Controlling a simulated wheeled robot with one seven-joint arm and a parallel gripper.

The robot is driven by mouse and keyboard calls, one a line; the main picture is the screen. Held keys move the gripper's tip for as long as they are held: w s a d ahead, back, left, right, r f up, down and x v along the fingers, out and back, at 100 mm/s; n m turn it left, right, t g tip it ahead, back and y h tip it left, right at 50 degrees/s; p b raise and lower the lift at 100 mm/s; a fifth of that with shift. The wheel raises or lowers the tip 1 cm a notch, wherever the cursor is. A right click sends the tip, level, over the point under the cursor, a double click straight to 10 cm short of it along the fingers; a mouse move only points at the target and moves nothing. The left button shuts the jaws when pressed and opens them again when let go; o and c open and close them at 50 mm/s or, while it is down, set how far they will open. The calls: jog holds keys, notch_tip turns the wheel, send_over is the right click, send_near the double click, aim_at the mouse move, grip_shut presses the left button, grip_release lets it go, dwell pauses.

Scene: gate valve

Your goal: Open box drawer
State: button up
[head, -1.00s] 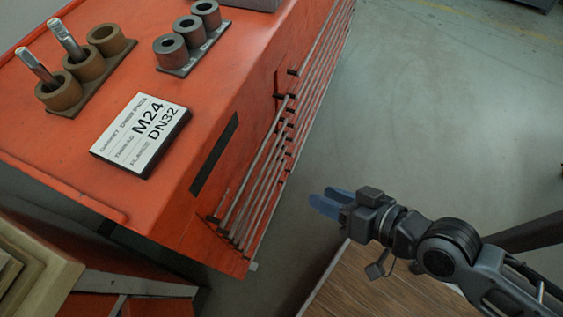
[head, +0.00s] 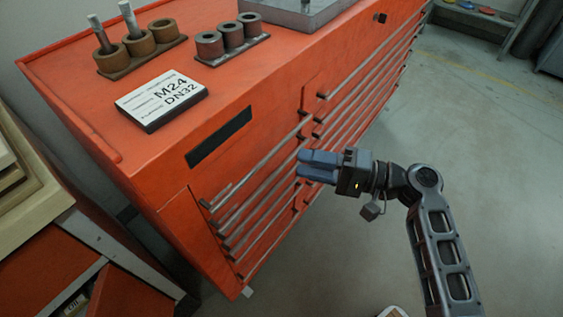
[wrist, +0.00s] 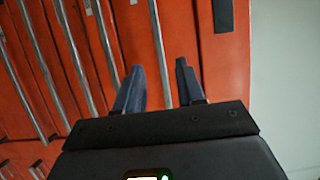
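The orange tool cabinet (head: 165,165) has several drawers, each with a long grey bar handle on its front. The top bar handle (head: 262,158) runs along the face below a black slot, and bar handles also show in the wrist view (wrist: 158,45). All the drawers look shut. My gripper (head: 300,166) is in front of the drawer face, pointing at the upper handles. Nothing is held. I cannot tell whether the fingertips touch a handle.
On the cabinet top are a label block (head: 160,100) marked M24 DN32, a brown holder (head: 140,55) with bolts, a grey ring holder (head: 231,42) and a grey block (head: 290,12). Shelving (head: 40,210) stands at left. Floor (head: 485,150) to the right is clear.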

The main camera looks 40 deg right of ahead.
aim_at(270, 157)
jog(key=x, duration=0.7)
jog(key=shift+w+a+p, duration=0.1)
jog(key=shift+p, duration=0.2)
jog(key=shift+c, duration=0.4)
grip_shut()
